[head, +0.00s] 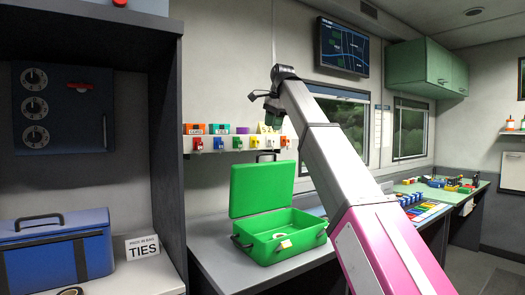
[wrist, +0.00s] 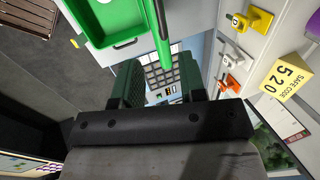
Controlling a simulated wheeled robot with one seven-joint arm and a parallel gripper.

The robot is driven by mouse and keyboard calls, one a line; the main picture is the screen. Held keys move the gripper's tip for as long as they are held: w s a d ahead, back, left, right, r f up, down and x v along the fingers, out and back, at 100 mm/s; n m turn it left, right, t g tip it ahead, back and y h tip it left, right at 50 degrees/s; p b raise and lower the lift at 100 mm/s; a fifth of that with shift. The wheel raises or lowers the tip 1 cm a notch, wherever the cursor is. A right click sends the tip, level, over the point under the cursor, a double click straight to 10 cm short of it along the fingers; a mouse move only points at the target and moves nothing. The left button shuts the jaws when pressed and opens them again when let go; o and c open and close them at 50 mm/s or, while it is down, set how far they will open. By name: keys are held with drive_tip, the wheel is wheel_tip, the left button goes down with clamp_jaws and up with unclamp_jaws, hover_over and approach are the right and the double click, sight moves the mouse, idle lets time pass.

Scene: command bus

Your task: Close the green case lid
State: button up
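The green case (head: 282,250) stands open on the grey counter in the head view. Its green lid (head: 262,188) is raised nearly upright at the back. A small light-coloured item lies inside the case. My gripper (head: 272,112) is above and slightly right of the lid, near the wall shelf, pointing down. In the wrist view my gripper (wrist: 158,78) has its two dark green fingers apart, with nothing held. The lid (wrist: 161,35) shows edge-on just beyond the gap between the fingers, and the case tray (wrist: 112,22) lies at upper left. Whether a finger touches the lid cannot be told.
A wall shelf (head: 234,151) with coloured boxes and tagged hooks is behind the case. A yellow safe-code block (wrist: 292,75) shows close to the right of my gripper. A dark cabinet side (head: 168,150) stands left of the case. Control panels line the counter at right.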

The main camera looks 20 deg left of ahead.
hover_over(268, 163)
wheel_tip(268, 163, down, 10)
drive_tip(key=shift+w+f, duration=0.1)
idle(0.4)
clamp_jaws()
